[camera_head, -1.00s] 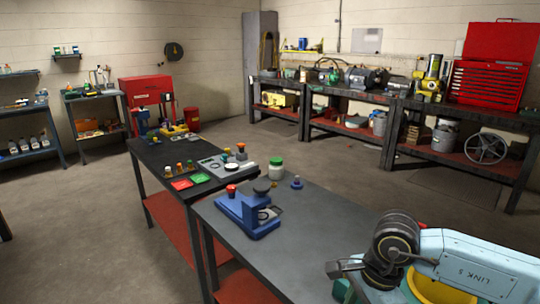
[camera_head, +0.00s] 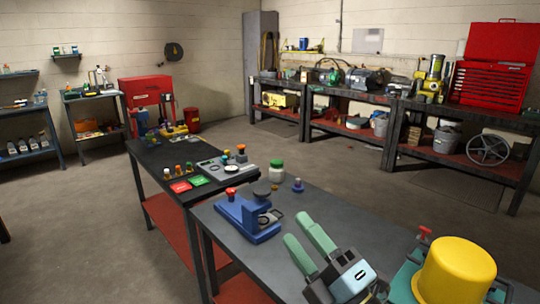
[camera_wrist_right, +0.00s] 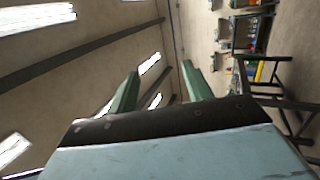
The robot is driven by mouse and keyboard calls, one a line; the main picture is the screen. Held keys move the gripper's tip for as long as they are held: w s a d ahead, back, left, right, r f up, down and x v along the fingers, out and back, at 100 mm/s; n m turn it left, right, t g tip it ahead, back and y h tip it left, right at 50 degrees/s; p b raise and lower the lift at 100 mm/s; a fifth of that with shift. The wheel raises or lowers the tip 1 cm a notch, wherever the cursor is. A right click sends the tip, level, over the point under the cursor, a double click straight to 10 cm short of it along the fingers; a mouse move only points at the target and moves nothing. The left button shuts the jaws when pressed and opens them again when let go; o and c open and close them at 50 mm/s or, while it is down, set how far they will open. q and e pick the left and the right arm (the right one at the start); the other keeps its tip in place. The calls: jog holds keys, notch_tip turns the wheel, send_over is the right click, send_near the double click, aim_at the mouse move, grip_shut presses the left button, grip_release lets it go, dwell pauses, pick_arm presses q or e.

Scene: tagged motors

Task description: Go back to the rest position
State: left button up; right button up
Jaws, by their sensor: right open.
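My right gripper (camera_head: 304,243) is at the lower middle of the head view, above the front table (camera_head: 335,222). Its two green fingers are apart with nothing between them. The fingers also show in the right wrist view (camera_wrist_right: 158,88), open and empty, with walls and ceiling lights behind them. My left gripper is not in view.
A blue press-like device (camera_head: 246,218) stands on the front table, with a green-lidded jar (camera_head: 277,170) behind it. A yellow cylinder (camera_head: 457,270) is at the lower right. Red and green cards (camera_head: 180,187) lie on the farther table.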

jog(key=w+d+f+m+h, duration=0.1)
jog(key=d+f+m+h, duration=0.65)
jog(key=m+h, duration=0.3)
jog(key=s+d+f+m+g+h, duration=0.2)
jog(key=s+d+f+m+g, duration=0.15)
jog(key=f, duration=0.35)
jog(key=s+d+f+m+g+h, duration=0.2)
jog(key=s+d+f+m+g, duration=0.15)
jog(key=f+m, duration=0.2)
jog(key=s+d+f+m+g, duration=0.1)
jog(key=s+f+m+g, duration=0.1)
jog(key=s+f+g, duration=0.45)
jog(key=s+d+f+m+g, duration=0.1)
jog(key=s+f+m+g, duration=0.15)
jog(key=s, duration=0.65)
notch_tip(320, 180, down, 25)
jog(key=n, duration=0.1)
jog(key=s+d+f+g, duration=0.1)
jog(key=s+d+f, duration=0.2)
jog(key=s+f, duration=1.2)
jog(key=shift+s+d+y, duration=0.15)
jog(key=shift+s+y, duration=0.2)
jog(key=shift+s, duration=0.8)
